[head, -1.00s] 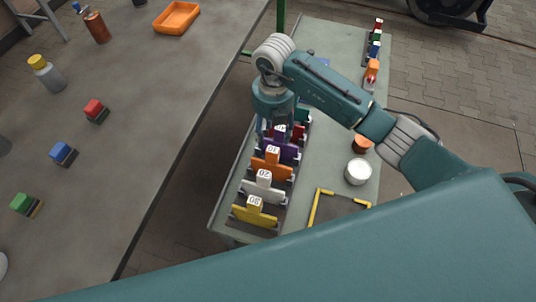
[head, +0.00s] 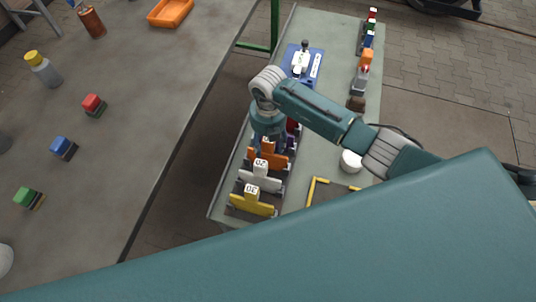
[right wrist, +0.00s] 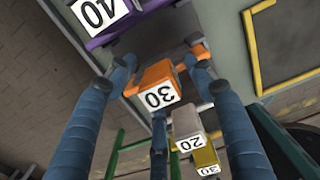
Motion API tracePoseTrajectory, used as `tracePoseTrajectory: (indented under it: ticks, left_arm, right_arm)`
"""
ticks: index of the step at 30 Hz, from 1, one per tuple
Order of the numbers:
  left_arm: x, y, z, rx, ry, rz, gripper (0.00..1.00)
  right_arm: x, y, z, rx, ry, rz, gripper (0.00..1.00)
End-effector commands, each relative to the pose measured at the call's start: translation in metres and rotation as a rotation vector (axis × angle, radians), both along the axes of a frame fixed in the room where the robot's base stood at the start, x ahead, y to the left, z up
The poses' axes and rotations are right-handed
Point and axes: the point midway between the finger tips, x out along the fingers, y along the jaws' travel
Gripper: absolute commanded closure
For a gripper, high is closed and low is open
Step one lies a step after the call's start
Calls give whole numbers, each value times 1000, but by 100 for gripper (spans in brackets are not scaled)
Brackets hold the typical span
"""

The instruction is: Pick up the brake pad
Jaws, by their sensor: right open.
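Several coloured plates with numbered square tabs stand upright in a row in a dark rack on the narrow bench. They look like the brake pads; I cannot tell which is meant. They include a yellow one (head: 250,204), a white one (head: 258,181) marked 20 and an orange one (head: 280,161). My right gripper (head: 268,146) is over the orange one and partly hides the row. My left gripper is not in view.
A white round pot (head: 351,161) and a yellow-cornered dark area (head: 330,190) are right of the rack. The left table holds red (head: 94,103), blue (head: 62,147) and green (head: 27,196) blocks.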

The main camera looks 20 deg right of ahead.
Motion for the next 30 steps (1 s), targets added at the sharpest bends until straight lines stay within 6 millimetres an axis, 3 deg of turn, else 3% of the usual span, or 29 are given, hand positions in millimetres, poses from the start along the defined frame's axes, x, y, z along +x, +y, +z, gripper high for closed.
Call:
tracePoseTrajectory:
  ticks: [1,9,22,30]
  left_arm:
    - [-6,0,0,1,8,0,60]
    - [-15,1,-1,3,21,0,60]
    - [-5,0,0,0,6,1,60]
    - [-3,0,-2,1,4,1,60]
  right_arm:
    - [0,0,0,0,0,0,47]
    - [0,0,0,-1,-1,0,100]
    - [3,0,8,0,-7,-2,100]
    - [5,-1,46,0,-14,-2,100]
